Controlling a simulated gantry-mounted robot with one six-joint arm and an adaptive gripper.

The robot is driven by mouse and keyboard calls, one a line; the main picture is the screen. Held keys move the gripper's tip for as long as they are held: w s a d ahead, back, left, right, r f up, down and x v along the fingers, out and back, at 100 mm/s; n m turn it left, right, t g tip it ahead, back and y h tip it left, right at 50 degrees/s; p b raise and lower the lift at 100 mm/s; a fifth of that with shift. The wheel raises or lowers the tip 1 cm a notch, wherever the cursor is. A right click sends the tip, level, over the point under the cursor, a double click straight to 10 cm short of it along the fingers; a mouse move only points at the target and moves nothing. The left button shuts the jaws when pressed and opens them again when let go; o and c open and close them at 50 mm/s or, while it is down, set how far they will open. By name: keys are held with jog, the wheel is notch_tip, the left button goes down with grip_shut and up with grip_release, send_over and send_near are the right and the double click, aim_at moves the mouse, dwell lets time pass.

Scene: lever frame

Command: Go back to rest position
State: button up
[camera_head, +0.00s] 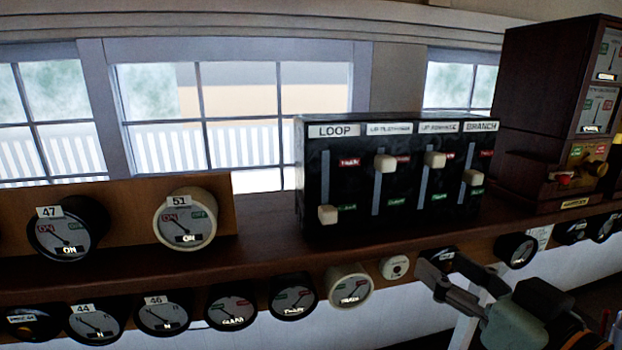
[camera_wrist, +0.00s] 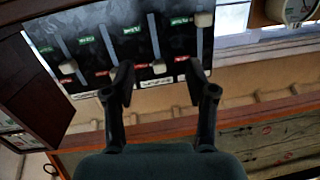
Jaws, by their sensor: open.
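My gripper (camera_head: 452,282) is at the lower right in the head view, in front of the shelf's lower row of dials and below the black lever box. In the wrist view my gripper (camera_wrist: 163,82) shows two dark fingers spread apart with nothing between them. The black lever box (camera_head: 340,215) stands on the shelf with several white sliding knobs. The LOOP knob (camera_head: 327,214) is low, and the other knobs sit higher. The box (camera_wrist: 105,45) also shows in the wrist view, beyond the fingertips, and appears upside down there.
A wooden shelf (camera_head: 262,235) runs across the scene, with round dials below its edge. Dials 47 (camera_head: 66,228) and 51 (camera_head: 185,219) stand at the left. A tall brown cabinet (camera_head: 540,110) stands right of the lever box. Windows (camera_head: 232,110) are behind.

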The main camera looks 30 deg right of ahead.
jog(key=w+a+f+y+p, duration=0.1)
jog(key=w+a+f+y, duration=0.1)
jog(key=w+a+f, duration=0.6)
jog(key=s+a+f+n+g, duration=0.1)
jog(key=a+f, duration=0.4)
jog(key=a, duration=0.3)
jog(key=s+a+f+n+g+y+p, duration=0.1)
jog(key=a+f, duration=0.4)
jog(key=a, duration=0.3)
jog(key=s+a+f+n+g+y+p, duration=0.1)
jog(key=a+f+n, duration=0.1)
jog(key=a+f, duration=0.3)
jog(key=a, duration=0.4)
jog(key=shift+s+g, duration=0.35)
jog(key=shift+g, duration=0.05)
